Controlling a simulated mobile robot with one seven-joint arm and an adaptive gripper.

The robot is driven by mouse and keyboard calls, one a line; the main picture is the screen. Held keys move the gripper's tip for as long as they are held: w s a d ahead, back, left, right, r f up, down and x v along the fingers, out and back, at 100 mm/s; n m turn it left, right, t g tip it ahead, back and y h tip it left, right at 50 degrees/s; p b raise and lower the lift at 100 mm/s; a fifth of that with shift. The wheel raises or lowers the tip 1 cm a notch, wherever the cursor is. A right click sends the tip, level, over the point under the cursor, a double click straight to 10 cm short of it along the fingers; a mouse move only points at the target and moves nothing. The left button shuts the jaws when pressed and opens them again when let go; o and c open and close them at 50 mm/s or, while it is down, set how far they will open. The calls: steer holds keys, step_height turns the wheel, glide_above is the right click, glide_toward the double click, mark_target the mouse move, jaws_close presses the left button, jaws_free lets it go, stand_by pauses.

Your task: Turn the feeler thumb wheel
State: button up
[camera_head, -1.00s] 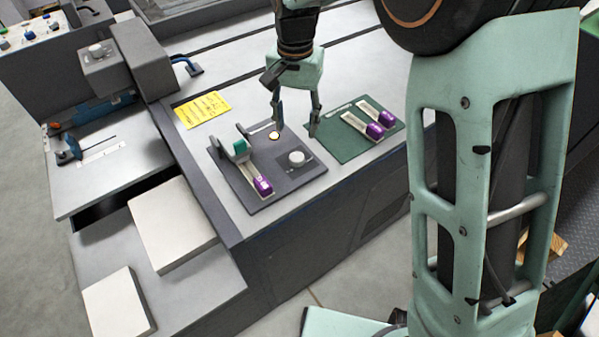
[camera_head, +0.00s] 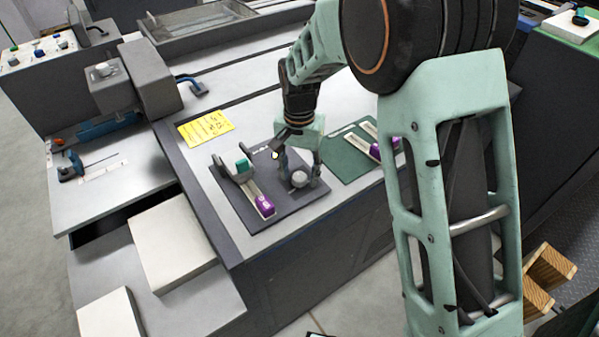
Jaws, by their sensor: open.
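A round light-grey knob (camera_head: 299,179), which looks like the thumb wheel, stands on the right part of a dark grey plate (camera_head: 285,208) on the machine top. My gripper (camera_head: 301,181) points down over it, open, one finger on each side of the knob in the picture. I cannot tell whether the fingers touch it or how low they are. On the plate's left part lies a pale strip unit with a purple end (camera_head: 265,205) and a green block (camera_head: 243,166). A small lit round spot (camera_head: 275,155) shows near the plate's back edge.
A green mat (camera_head: 347,170) with two pale, purple-ended units (camera_head: 377,150) lies right of the plate, partly behind my arm. A yellow note (camera_head: 206,128) lies behind left. White stacks (camera_head: 170,245) stand on the lower left shelf. A blue-handled tool (camera_head: 72,167) lies far left.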

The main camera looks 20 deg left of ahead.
mark_target(300, 176)
steer(key=c, duration=1.2)
steer(key=shift+o, duration=0.2)
steer(key=shift+m+p, duration=0.5)
steer(key=shift+m, duration=1.6)
steer(key=o, duration=1.2)
steer(key=shift+c, duration=0.2)
step_height(300, 176, up, 12)
